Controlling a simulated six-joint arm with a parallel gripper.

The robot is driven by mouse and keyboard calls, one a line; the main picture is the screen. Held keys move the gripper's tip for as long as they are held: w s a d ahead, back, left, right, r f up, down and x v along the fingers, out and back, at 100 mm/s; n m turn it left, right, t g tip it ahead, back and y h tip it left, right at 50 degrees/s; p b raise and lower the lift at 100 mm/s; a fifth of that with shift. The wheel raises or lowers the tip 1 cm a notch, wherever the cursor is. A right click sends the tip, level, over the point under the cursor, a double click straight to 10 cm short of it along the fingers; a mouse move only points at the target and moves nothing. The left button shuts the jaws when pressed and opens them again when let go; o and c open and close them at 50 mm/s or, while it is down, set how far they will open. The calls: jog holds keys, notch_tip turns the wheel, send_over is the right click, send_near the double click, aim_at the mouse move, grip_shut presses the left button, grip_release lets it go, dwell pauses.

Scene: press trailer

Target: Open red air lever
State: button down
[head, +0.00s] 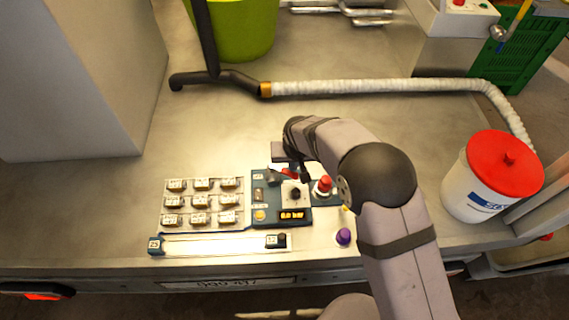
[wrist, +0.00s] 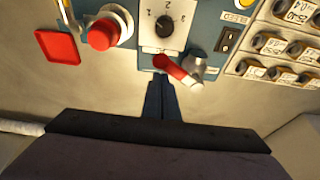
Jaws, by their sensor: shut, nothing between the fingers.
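The red air lever (wrist: 176,70) sits at the edge of the blue control panel (wrist: 125,60) in the wrist view, below a black numbered dial (wrist: 165,27). It slants down to the right, its tip by a grey metal fitting (wrist: 193,66). My gripper (wrist: 161,84) is shut and empty, its fingertips close beside the lever's lower left side; I cannot tell whether they touch it. In the head view my gripper (head: 304,176) is over the panel's far edge, and the lever (head: 288,170) is partly hidden there.
A red button (wrist: 103,32) and a red square (wrist: 57,45) are left of the lever in the wrist view. Bare metal bench lies behind the panel.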

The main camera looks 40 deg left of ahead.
jog(key=shift+s+d, duration=0.6)
jog(key=shift+s, duration=0.35)
jog(key=shift+s+d, duration=0.25)
jog(key=shift+s, duration=0.85)
